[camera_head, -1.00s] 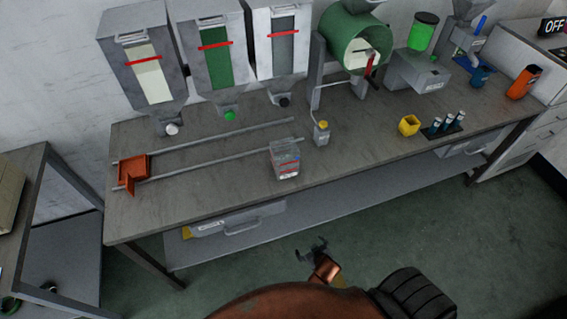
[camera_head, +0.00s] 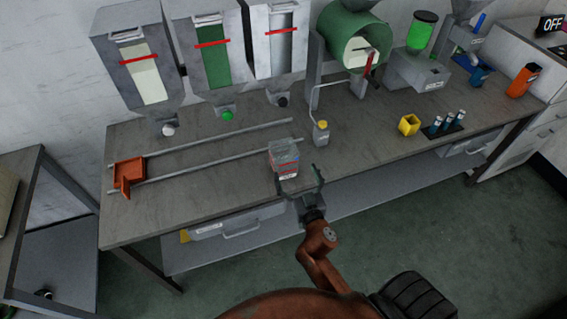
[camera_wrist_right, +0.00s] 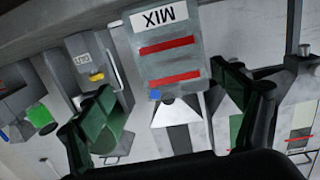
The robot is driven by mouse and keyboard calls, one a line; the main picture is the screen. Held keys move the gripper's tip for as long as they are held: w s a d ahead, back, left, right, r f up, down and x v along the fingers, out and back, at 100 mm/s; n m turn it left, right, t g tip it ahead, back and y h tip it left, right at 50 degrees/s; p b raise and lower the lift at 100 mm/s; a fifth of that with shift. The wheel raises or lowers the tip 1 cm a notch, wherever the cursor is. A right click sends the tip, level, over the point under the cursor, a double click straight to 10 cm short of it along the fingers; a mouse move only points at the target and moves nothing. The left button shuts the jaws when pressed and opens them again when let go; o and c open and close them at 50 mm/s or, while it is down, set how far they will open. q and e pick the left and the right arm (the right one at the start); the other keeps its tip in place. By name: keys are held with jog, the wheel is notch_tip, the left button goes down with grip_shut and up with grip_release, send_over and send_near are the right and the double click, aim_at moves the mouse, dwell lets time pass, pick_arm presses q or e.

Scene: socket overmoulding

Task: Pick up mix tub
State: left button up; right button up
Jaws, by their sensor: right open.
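The mix tub (camera_head: 284,159) is a clear grey container with red bands. It stands upright on the workbench close to its front edge, left of the middle. In the right wrist view the tub (camera_wrist_right: 168,55) shows its "MIX" label, upside down, with two red bands and a small blue mark. My right gripper (camera_head: 299,186) is open at the bench's front edge, just in front of the tub. In the wrist view its fingers (camera_wrist_right: 165,108) are spread to either side of the tub's line, with nothing held. My left gripper is not in view.
Two rails (camera_head: 210,157) with an orange-red slider (camera_head: 128,172) lie left of the tub. Hoppers (camera_head: 212,50) and a green drum (camera_head: 352,38) line the back. A yellow cup (camera_head: 409,125) is farther right.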

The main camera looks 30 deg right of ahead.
aim_at(280, 146)
jog(key=shift+w+a+r+n+t+y, duration=0.35)
jog(key=shift+w+a+r, duration=0.3)
jog(key=shift+w, duration=0.25)
jog(key=x, duration=0.7)
jog(key=shift+d+f, duration=0.2)
jog(key=shift+f, duration=0.1)
jog(key=shift+c, duration=0.5)
jog(key=c, duration=1.2)
jog(key=shift+o, duration=0.2)
